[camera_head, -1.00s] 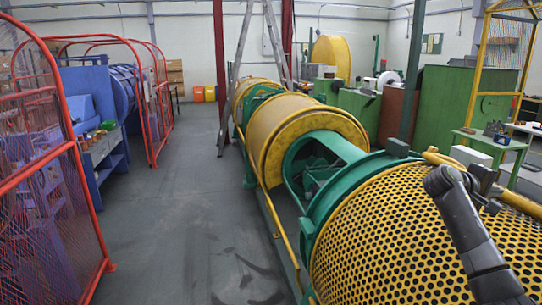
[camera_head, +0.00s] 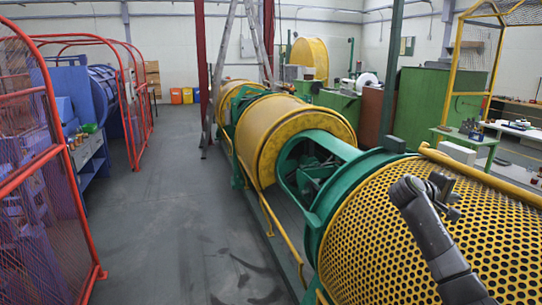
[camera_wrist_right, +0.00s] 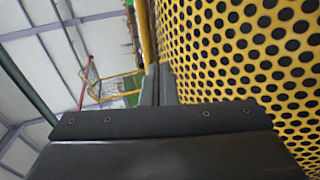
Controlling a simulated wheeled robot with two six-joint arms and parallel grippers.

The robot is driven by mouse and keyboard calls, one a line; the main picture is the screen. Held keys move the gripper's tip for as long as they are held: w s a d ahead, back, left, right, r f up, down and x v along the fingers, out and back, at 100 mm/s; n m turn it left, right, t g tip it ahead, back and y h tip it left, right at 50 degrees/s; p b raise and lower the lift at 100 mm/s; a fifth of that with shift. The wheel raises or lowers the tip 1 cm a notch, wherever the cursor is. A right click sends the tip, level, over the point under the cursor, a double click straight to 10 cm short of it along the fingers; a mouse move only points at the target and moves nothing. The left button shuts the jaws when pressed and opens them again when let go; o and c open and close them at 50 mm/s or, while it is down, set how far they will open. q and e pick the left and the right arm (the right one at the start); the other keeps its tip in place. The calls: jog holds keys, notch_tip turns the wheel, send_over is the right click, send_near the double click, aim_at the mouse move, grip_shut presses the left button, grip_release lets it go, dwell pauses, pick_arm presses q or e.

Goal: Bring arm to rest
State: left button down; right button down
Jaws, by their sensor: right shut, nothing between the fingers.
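My right arm comes in from the lower right in the head view. Its dark right gripper (camera_head: 451,200) is over the yellow perforated guard (camera_head: 370,235) of the strander. In the right wrist view the gripper (camera_wrist_right: 157,78) shows its fingers together with nothing between them, and the yellow perforated surface (camera_wrist_right: 245,60) fills the right side close by. I cannot tell whether the gripper touches the guard. My left gripper is not in view.
The strander's yellow drum (camera_head: 300,130) and green frame (camera_head: 325,165) stretch away in the middle. Red mesh fencing (camera_head: 50,120) stands at the left. The grey floor aisle (camera_head: 170,200) between is clear. A green table (camera_head: 470,137) stands at the right.

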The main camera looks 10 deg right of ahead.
jog(key=s+a+f+y, duration=0.1)
jog(key=a+f, duration=0.1)
jog(key=f, duration=0.3)
jog(key=s+a+f+n+t+y, duration=0.1)
jog(key=a+f, duration=0.2)
jog(key=f, duration=0.3)
jog(key=s+a+f+t+y, duration=0.1)
jog(key=s+a+f, duration=0.1)
jog(key=f, duration=0.3)
jog(key=shift+s+a+f, duration=0.1)
jog(key=shift+a+f, duration=0.15)
jog(key=shift+a, duration=0.1)
jog(key=s+a+f+y, duration=0.6)
jog(key=s+a+f, duration=0.95)
jog(key=s, duration=0.35)
jog(key=s+a+m+y, duration=0.35)
jog(key=s+a, duration=0.45)
jog(key=s, duration=0.6)
notch_tip(320, 180, down, 24)
jog(key=d+g, duration=0.2)
pick_arm(q)
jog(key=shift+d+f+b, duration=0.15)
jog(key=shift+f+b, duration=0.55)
jog(key=shift+b, duration=0.1)
pick_arm(e)
jog(key=s+a+f+y, duration=0.1)
jog(key=s+f, duration=1.4)
jog(key=f, duration=0.2)
jog(key=shift+a+f+g, duration=0.35)
jog(key=shift+f+g, duration=0.05)
